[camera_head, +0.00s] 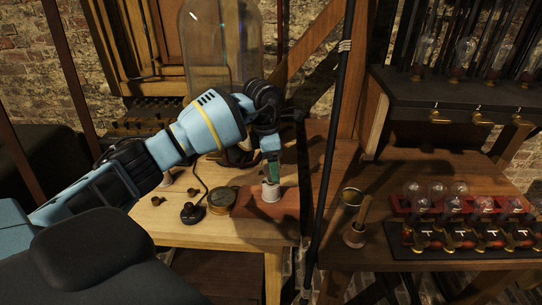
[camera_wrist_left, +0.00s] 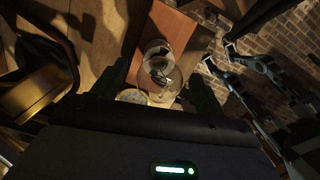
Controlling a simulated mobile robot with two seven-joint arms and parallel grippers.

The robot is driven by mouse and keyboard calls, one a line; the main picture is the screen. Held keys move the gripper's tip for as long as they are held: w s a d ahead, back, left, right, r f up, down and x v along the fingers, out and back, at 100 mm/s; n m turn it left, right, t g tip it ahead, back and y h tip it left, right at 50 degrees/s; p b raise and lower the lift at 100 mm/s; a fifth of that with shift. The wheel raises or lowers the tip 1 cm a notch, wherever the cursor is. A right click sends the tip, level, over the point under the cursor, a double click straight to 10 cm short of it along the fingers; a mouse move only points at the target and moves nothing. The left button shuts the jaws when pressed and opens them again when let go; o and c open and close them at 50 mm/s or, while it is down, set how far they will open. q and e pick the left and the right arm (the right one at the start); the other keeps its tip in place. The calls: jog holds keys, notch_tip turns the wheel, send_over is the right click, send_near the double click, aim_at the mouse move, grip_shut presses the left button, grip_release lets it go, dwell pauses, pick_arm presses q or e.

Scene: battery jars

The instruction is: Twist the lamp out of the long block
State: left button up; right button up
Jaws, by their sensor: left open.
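The long block (camera_head: 282,203) is reddish-brown wood and lies on the pale table at the centre. In the left wrist view the block (camera_wrist_left: 168,27) runs away from me. The lamp (camera_head: 270,190) stands at the block; its pale lower part shows under my gripper. In the left wrist view the lamp's clear glass bulb (camera_wrist_left: 160,65) is between the fingers. My left gripper (camera_head: 271,172) points down over the lamp. It is open, with a dark finger on each side of the bulb in the wrist view (camera_wrist_left: 160,82). Contact cannot be told.
A round brass instrument (camera_head: 221,200) and a black knob-like device (camera_head: 191,212) sit left of the block. A tall glass bell jar (camera_head: 222,45) stands behind my arm. A dark pole (camera_head: 332,130) rises right of the block. A rack of bulbs (camera_head: 455,203) stands on the right table.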

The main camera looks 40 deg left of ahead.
pick_arm(q)
jog(key=c, duration=1.2)
jog(key=shift+o, duration=0.2)
jog(key=shift+r+n, duration=0.2)
jog(key=shift+n, duration=0.2)
jog(key=shift+n+p, duration=0.9)
jog(key=shift+n, duration=0.7)
jog(key=shift+n+y+p, duration=0.3)
jog(key=shift+n+p, duration=0.1)
jog(key=shift+n, duration=0.5)
jog(key=shift+f, duration=0.1)
pick_arm(e)
jog(key=shift+t, duration=0.6)
jog(key=w+r, duration=0.3)
jog(key=r, duration=0.1)
jog(key=shift+w+d+r, duration=0.1)
jog(key=shift+w+r, duration=0.25)
pick_arm(q)
jog(key=shift+n, duration=0.3)
pick_arm(e)
jog(key=shift+r, duration=0.1)
